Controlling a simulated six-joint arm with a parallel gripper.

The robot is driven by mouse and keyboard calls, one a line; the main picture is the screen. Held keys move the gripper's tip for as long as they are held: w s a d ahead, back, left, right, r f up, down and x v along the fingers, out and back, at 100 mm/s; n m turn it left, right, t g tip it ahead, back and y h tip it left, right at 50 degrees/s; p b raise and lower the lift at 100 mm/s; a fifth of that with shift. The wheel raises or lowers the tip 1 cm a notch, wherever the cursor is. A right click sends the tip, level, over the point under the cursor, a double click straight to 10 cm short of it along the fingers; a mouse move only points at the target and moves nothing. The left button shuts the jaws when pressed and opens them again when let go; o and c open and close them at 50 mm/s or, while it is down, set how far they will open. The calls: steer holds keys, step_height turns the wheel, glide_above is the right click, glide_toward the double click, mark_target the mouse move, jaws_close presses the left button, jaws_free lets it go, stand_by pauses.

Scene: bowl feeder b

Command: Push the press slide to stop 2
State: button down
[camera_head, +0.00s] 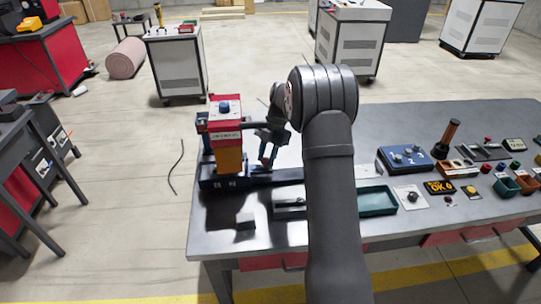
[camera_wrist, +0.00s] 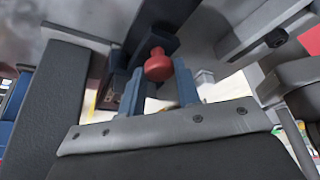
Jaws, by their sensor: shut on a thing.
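The press (camera_head: 226,112) stands at the table's left end, with a red top and an orange-yellow body on a dark base (camera_head: 210,183). A dark rail (camera_head: 287,174) runs right from the base and passes behind my arm. My gripper (camera_head: 267,160) is low over the rail, just right of the press body. In the wrist view my gripper's two blue fingers (camera_wrist: 160,84) stand either side of a red knob (camera_wrist: 158,64), shut on it. The knob sits by a dark bar (camera_wrist: 153,40). The stop marks cannot be read, and my arm hides part of the rail.
A green tray (camera_head: 376,201) lies right of my arm. A blue box with knobs (camera_head: 405,158) and several small controls and bins stand farther right.

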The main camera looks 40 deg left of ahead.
steer(key=c, duration=1.1)
jaws_free()
steer(key=v, duration=1.7)
steer(key=shift+w+r, duration=0.15)
steer(key=x, duration=1.7)
